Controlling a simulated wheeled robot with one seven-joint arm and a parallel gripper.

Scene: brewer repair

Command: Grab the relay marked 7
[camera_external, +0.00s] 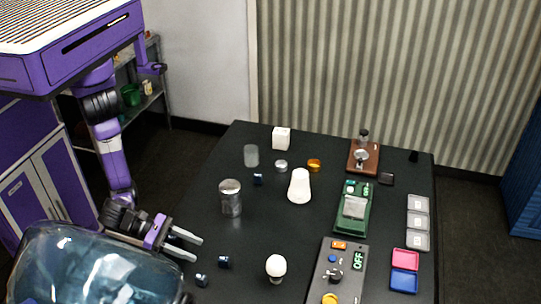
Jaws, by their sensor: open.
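Several small dark blue blocks lie on the black table (300,230) and could be relays. One block (224,262) lies just right of and below my gripper, another block (201,280) is nearer the front left edge, and a third block (258,179) lies farther back. Their markings are too small to read, so I cannot tell which is marked 7. My gripper (198,248) is open and empty at the table's left edge, with two pale fingers pointing right toward the nearer blocks. It touches none of them that I can see.
A large clear bluish vessel (95,265) fills the lower left foreground. A metal can (231,198), a white shaker-like object (299,186) and a light bulb (276,267) stand on the table. A grey panel reading OFF (348,285) and a green device (340,219) stand to the right.

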